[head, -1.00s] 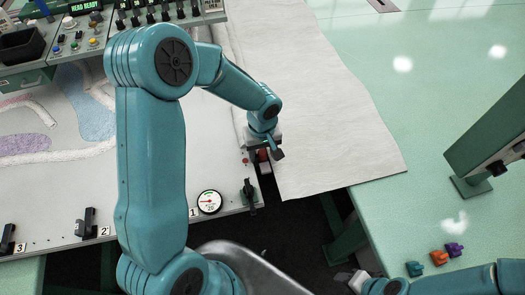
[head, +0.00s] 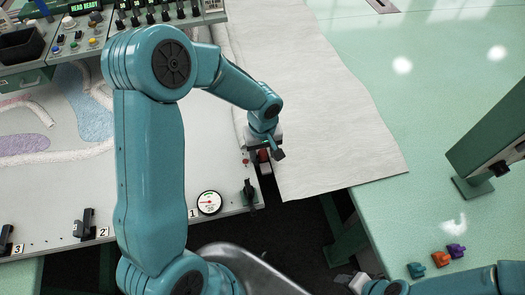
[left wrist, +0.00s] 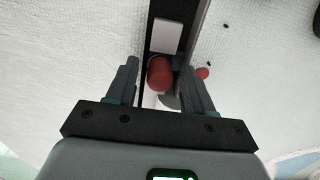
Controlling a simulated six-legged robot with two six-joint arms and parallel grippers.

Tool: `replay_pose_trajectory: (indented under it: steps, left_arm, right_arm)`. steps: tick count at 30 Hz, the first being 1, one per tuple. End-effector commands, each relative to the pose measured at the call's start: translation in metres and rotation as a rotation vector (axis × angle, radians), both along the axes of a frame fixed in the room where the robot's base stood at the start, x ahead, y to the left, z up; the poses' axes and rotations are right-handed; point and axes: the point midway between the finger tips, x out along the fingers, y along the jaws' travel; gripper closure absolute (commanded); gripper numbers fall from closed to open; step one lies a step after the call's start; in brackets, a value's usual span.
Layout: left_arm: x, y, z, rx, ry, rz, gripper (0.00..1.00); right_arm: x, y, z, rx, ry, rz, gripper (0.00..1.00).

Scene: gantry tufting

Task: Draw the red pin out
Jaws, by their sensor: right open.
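The red pin (left wrist: 160,73) shows a rounded red head in the left wrist view, in a dark slotted bar beside a pale block. In the head view its red part (head: 264,156) shows at the edge of the white panel, partly hidden by my gripper. My left gripper (left wrist: 163,76) is open, with one finger on each side of the red head and a gap visible at least on the left. It also shows in the head view (head: 266,150). My right gripper (head: 358,281) is at the bottom edge, open, with nothing seen in it.
A small red knob (left wrist: 202,73) sits right of the bar. A round gauge (head: 209,203) and black clamps (head: 249,192) line the panel's front edge. White cloth (head: 320,120) lies to the right. Small coloured pieces (head: 440,259) lie on the green table (head: 430,215). A green post stands at right.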

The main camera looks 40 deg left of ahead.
Motion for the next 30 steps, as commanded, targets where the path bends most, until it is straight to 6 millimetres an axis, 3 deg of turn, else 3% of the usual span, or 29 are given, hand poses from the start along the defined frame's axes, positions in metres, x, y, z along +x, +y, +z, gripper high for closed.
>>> replay_pose_trajectory:
  steps: [1, 4, 5, 6, 7, 9, 30]
  left_arm:
    - [0.000, 0.000, 0.000, 0.000, 0.000, 0.000, 0.65]
    - [0.000, 0.000, 0.000, 0.000, 0.000, 0.000, 0.98]
    - [0.000, 0.000, 0.000, 0.000, 0.000, 0.000, 1.00]
    - [0.000, 0.000, 0.000, 0.000, 0.000, 0.000, 1.00]
    - [0.000, 0.000, 0.000, 0.000, 0.000, 0.000, 0.79]
    - [0.000, 0.000, 0.000, 0.000, 0.000, 0.000, 1.00]
    - [0.000, 0.000, 0.017, -0.001, -0.001, 0.001, 1.00]
  right_arm:
    - [0.000, 0.000, 0.000, 0.000, 0.000, 0.000, 0.57]
    - [0.000, 0.000, 0.000, 0.000, 0.000, 0.000, 0.57]
    - [0.000, 0.000, 0.000, 0.000, 0.000, 0.000, 0.57]
    - [0.000, 0.000, 0.000, 0.000, 0.000, 0.000, 0.57]
    - [0.000, 0.000, 0.000, 0.000, 0.000, 0.000, 0.57]
    - [0.000, 0.000, 0.000, 0.000, 0.000, 0.000, 0.57]
    - [0.000, 0.000, 0.010, 0.000, 0.000, 0.000, 0.57]
